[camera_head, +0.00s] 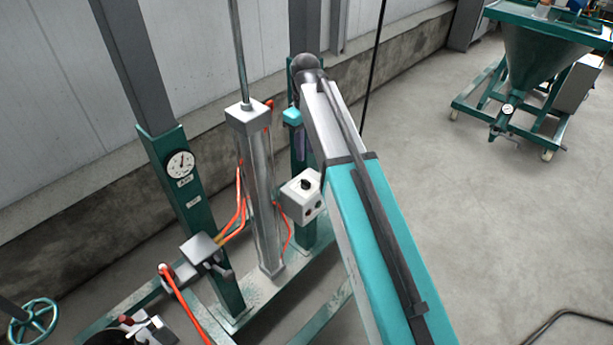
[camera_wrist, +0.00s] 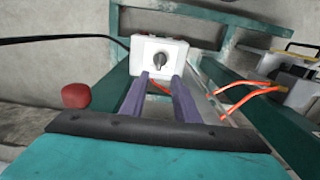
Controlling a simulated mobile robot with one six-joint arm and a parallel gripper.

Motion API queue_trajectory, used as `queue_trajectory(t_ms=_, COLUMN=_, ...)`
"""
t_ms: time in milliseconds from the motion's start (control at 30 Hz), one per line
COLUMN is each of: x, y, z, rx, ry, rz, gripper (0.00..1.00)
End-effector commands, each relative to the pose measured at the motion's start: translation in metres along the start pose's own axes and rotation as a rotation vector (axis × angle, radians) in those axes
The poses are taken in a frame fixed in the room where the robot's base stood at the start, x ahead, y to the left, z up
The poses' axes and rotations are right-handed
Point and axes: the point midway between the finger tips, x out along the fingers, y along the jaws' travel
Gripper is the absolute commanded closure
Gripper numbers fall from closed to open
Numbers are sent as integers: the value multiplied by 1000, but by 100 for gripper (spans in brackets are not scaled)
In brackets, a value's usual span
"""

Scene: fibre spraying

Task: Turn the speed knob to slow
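A white control box (camera_wrist: 172,45) with a dark speed knob (camera_wrist: 160,61) on its face is near the top centre of the wrist view. In the head view the box (camera_head: 299,200) is mounted by a green post, with the black knob (camera_head: 305,185) on top and two dark round fittings on its front. My gripper (camera_wrist: 160,77) has two purple fingers standing apart with nothing between them. Their tips appear just short of the knob, one to each side, and I cannot tell the exact gap. In the head view my arm hides most of the gripper. The knob's setting is too small to read.
A grey cylinder (camera_head: 258,190) and a post with a gauge (camera_head: 180,164) stand left of the box. Orange hoses (camera_head: 240,205) run beside them. A green hopper cart (camera_head: 540,60) stands at the far right. The floor at right is mostly clear.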

Motion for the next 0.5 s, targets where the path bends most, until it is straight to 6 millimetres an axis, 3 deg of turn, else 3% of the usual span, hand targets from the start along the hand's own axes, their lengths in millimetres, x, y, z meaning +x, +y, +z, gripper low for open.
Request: queue_trajectory(t_ms=500, x=64, y=0, z=1, rx=1, ry=-1, rz=-1, gripper=72)
